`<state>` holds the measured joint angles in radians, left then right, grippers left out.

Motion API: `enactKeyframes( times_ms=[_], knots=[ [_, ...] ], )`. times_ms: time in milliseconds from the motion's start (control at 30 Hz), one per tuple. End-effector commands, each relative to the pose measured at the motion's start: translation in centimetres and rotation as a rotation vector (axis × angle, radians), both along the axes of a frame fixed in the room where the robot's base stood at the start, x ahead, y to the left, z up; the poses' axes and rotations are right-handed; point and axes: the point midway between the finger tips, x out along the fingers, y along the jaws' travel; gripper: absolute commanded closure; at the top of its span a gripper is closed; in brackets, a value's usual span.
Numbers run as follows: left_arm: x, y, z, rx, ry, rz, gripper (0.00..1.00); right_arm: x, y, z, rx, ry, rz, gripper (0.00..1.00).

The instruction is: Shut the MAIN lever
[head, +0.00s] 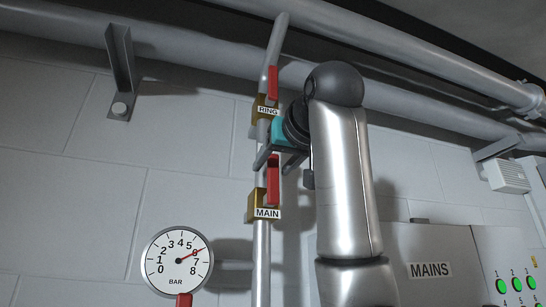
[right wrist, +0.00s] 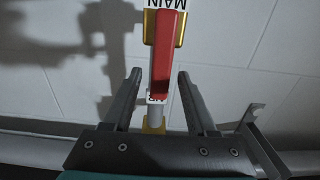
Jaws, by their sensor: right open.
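The MAIN lever (head: 273,181) is a red handle standing upright along the vertical pipe, above its brass valve (head: 250,207) with the MAIN label (head: 267,214). In the right wrist view the same red lever (right wrist: 168,50) appears upside down, with its free end between my fingers. My right gripper (head: 274,164) is open around the upper part of the lever, and its fingertips show on either side in the right wrist view (right wrist: 158,73). A gap shows on both sides of the lever. My left gripper is not in view.
The RING lever (head: 273,83), also red and upright, is just above on the same pipe (head: 262,240). A MAINS box (head: 429,250) and a panel with green lights (head: 515,284) are at lower right. Large pipes run overhead.

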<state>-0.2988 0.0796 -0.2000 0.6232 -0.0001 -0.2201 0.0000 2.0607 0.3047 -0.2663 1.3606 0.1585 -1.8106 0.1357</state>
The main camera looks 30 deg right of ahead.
Motion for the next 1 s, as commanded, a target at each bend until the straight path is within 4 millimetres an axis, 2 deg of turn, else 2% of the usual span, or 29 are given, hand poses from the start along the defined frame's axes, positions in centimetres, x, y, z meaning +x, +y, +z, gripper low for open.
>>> enactKeyframes(
  times_ms=[133,400,900,1000],
  knots=[
    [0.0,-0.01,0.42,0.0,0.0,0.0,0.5,0.89,-0.24,0.02,0.0,0.001,0.0,0.43],
    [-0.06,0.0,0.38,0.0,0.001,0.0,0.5,1.01,-0.25,-0.05,0.0,0.0,0.0,0.43],
    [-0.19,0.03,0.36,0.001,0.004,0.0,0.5,0.96,-0.22,-0.02,0.0,0.0,0.0,0.98],
    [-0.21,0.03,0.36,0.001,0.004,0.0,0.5,0.96,-0.22,-0.02,0.0,0.0,0.0,1.0]
  ],
)
